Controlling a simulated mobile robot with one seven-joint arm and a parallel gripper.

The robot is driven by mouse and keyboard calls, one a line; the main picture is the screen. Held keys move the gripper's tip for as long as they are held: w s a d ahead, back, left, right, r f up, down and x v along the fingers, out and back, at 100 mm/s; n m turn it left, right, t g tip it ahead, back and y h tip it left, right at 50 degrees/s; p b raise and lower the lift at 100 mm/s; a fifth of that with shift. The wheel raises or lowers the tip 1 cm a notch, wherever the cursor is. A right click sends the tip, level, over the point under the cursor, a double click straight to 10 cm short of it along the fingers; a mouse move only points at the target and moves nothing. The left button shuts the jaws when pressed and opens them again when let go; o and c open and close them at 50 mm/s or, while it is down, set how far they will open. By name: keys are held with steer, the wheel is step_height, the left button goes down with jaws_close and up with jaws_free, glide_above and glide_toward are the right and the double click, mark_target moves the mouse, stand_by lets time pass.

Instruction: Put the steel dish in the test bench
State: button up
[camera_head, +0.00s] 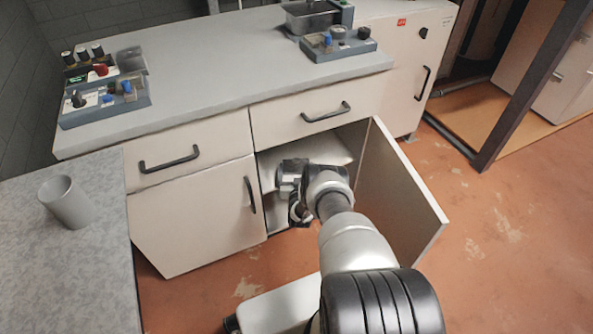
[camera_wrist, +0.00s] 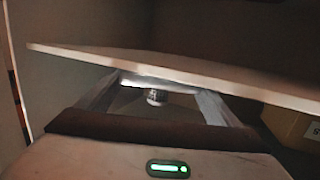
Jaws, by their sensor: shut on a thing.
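The test bench (camera_head: 190,210) is a pale cabinet with a grey top, two drawers and doors below. Its right-hand door (camera_head: 398,195) stands wide open, showing the inside and a shelf. My gripper (camera_wrist: 158,88) reaches into that opening; in the head view its fingertips are hidden by the wrist. In the wrist view the two fingers stand apart, shut on a greyish thing with a thin pale rim (camera_wrist: 150,82), which looks like the steel dish. Most of it is hidden, and I cannot tell whether it touches the shelf. A pale shelf edge (camera_wrist: 250,85) crosses just beyond the fingers.
The open door is close to the right of my arm. A small brown box (camera_wrist: 297,128) is at the right inside the cabinet. Control units (camera_head: 105,100) and a metal tray (camera_head: 312,17) are on the bench top. A grey cup (camera_head: 67,203) stands on the left counter.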

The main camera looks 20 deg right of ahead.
steer(key=o, duration=1.2)
steer(key=shift+f, duration=0.15)
steer(key=shift+s+r, duration=0.1)
steer(key=shift+r, duration=0.1)
steer(key=shift+p+v, duration=2.35)
steer(key=shift+v, duration=3.55)
